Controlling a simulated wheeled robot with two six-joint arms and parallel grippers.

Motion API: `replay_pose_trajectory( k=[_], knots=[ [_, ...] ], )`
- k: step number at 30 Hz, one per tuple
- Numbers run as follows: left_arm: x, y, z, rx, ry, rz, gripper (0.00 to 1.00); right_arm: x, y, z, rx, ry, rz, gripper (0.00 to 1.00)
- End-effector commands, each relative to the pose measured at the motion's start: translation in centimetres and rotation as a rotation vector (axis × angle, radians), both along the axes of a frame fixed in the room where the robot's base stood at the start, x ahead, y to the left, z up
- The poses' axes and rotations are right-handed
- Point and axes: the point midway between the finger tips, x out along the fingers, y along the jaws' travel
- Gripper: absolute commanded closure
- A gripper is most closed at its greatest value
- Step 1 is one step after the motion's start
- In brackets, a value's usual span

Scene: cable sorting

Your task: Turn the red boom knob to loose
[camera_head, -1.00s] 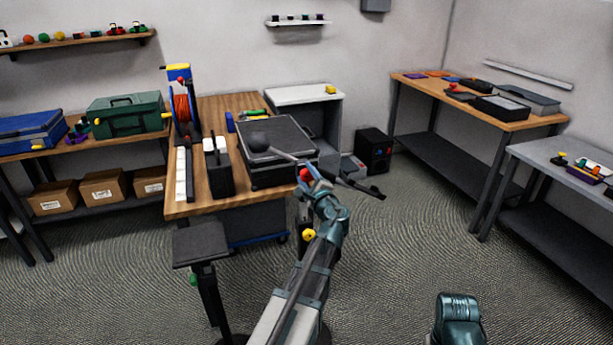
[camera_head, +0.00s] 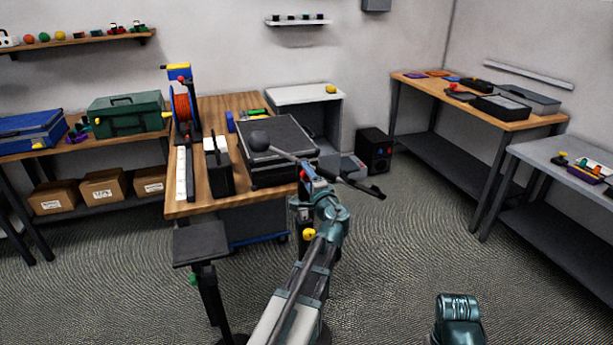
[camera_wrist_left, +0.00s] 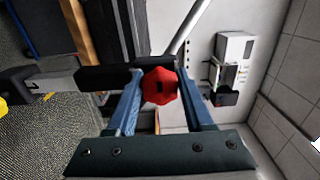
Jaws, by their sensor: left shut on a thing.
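The red boom knob (camera_wrist_left: 160,87) sits between the two blue fingers of my left gripper (camera_wrist_left: 160,98) in the left wrist view. The fingers are shut on its sides. In the head view the left gripper (camera_head: 307,174) is at the stand's boom (camera_head: 325,173), and only a little red (camera_head: 301,175) shows beside it, the rest hidden. The boom runs from a dark round microphone (camera_head: 259,140) at upper left down to a dark end at right. My right gripper is not in view.
A yellow knob (camera_head: 308,235) sits lower on the stand, close to my left arm. A wooden bench (camera_head: 190,208) with a black case (camera_head: 268,180) stands just behind the boom. A dark stool-like stand (camera_head: 201,244) is at left. The floor to the right is open.

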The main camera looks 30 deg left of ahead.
Motion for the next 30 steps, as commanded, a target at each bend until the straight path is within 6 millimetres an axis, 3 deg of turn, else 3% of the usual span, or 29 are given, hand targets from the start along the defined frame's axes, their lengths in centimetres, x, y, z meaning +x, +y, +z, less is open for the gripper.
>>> replay_pose_trajectory(
  k=[11,12,16,30],
  knots=[
    [-0.11,-0.01,-0.07,-0.007,-0.005,0.001,1.0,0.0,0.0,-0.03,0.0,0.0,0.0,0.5],
    [-0.11,-0.01,-0.08,-0.007,-0.005,0.001,0.46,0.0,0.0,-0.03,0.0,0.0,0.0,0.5],
    [-0.1,-0.01,-0.07,-0.006,-0.004,0.001,0.23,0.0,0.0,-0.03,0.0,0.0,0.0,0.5],
    [-0.09,0.0,-0.05,0.053,0.067,0.001,0.2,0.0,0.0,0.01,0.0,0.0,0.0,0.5]
  ],
)
